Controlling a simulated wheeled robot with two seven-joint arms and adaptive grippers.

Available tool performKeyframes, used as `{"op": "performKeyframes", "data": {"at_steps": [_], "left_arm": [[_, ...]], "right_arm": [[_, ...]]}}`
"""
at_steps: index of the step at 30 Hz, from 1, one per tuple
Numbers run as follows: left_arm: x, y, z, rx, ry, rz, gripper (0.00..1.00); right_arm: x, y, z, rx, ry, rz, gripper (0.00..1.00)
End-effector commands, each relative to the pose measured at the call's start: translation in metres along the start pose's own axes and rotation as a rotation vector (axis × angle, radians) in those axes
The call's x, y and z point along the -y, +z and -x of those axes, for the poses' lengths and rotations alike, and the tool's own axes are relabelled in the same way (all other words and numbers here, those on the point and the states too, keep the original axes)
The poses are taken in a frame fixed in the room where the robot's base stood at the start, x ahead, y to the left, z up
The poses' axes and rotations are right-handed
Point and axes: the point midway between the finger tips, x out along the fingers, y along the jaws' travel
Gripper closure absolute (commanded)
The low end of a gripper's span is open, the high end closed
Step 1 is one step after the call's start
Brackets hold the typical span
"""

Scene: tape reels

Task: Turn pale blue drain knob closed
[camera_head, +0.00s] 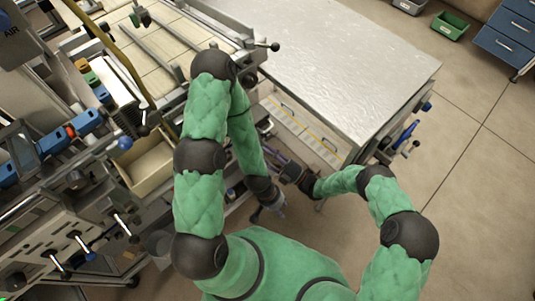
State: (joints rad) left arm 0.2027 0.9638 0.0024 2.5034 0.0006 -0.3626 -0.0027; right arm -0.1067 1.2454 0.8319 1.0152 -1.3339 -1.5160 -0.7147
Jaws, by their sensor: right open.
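I cannot make out a pale blue drain knob for certain; it may be hidden or too small to tell. A stronger blue ball knob (125,143) sits on the machine at the left, far from both grippers. My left gripper (279,206) points down below the front of the metal bench, close to my body; its fingers are small, and I cannot tell whether they are open. My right gripper (287,170) is just above and right of it, open, in front of the bench drawers. Nothing is visibly held in it.
The metal-topped bench (345,60) fills the upper middle, with drawers (305,125) in front and a blue-handled fitting (406,134) on its right side. A beige bin (148,165) stands left. A green bin (450,25) lies on open floor at upper right.

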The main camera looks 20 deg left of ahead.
Motion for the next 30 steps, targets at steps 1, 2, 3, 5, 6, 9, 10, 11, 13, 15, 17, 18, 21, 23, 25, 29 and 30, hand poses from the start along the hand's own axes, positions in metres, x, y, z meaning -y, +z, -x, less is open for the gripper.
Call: {"op": "performKeyframes", "data": {"at_steps": [1, 2, 3, 5, 6, 9, 10, 11, 13, 15, 17, 18, 21, 23, 25, 29, 30], "left_arm": [[0.0002, -0.0001, -0.0006, 0.000, 0.000, 0.000, 0.60], [0.0002, -0.0001, -0.0007, 0.000, 0.000, 0.000, 0.60], [0.0002, -0.0001, -0.0007, 0.000, 0.000, 0.000, 0.60], [0.0002, -0.0001, -0.0006, 0.000, 0.000, 0.000, 0.60], [0.0002, -0.0001, -0.0006, 0.000, 0.000, 0.000, 0.60], [0.0002, 0.0000, -0.0005, 0.000, 0.000, 0.000, 0.60], [0.0002, 0.0000, -0.0005, 0.000, 0.000, 0.000, 0.60], [0.0001, 0.0000, -0.0005, 0.000, 0.000, 0.000, 0.60], [0.0002, 0.0000, -0.0005, 0.000, 0.000, 0.000, 0.60], [0.0002, 0.0000, -0.0005, 0.000, 0.000, 0.000, 0.60], [0.0002, 0.0000, -0.0005, 0.000, 0.000, 0.000, 0.60], [0.0002, 0.0000, -0.0005, 0.000, 0.000, 0.000, 0.60], [0.0002, 0.0000, -0.0005, 0.000, 0.000, 0.000, 0.60], [0.0002, -0.0001, -0.0005, 0.000, 0.000, 0.000, 0.60], [0.0001, 0.0000, -0.0005, 0.000, 0.000, 0.000, 0.60], [0.0001, 0.0000, -0.0004, 0.000, 0.000, 0.000, 0.60], [0.0001, 0.0000, -0.0004, 0.000, 0.000, 0.000, 0.60]], "right_arm": [[0.0002, 0.0000, -0.0021, -0.001, -0.001, 0.000, 0.52], [0.0001, -0.0001, -0.0028, 0.000, -0.001, 0.000, 0.52], [0.0000, -0.0001, -0.0033, 0.000, 0.000, 0.000, 0.52], [-0.0001, -0.0001, -0.0036, 0.000, 0.000, 0.000, 0.52], [-0.0001, -0.0001, -0.0036, 0.000, 0.000, 0.000, 0.52], [-0.0001, -0.0001, -0.0035, 0.000, 0.000, 0.000, 0.52], [-0.0001, -0.0001, -0.0034, 0.000, 0.000, 0.000, 0.52], [-0.0001, -0.0001, -0.0034, 0.000, 0.000, 0.000, 0.61], [0.0000, -0.0001, -0.0033, 0.001, 0.000, 0.000, 0.81], [0.0001, -0.0002, -0.0034, 0.000, 0.000, 0.000, 1.00], [0.0003, -0.0004, -0.0034, 0.000, -0.001, 0.000, 1.00], [0.0004, -0.0005, -0.0034, -0.001, -0.001, -0.001, 1.00], [0.0002, -0.0007, -0.0035, -0.001, -0.005, 0.010, 1.00], [-0.0003, -0.0007, -0.0036, -0.001, -0.015, 0.035, 1.00], [-0.0002, -0.0009, -0.0036, -0.001, -0.033, 0.075, 1.00], [0.0005, -0.0012, -0.0035, -0.002, -0.051, 0.115, 1.00], [0.0007, -0.0012, -0.0035, -0.003, -0.050, 0.114, 1.00]]}}
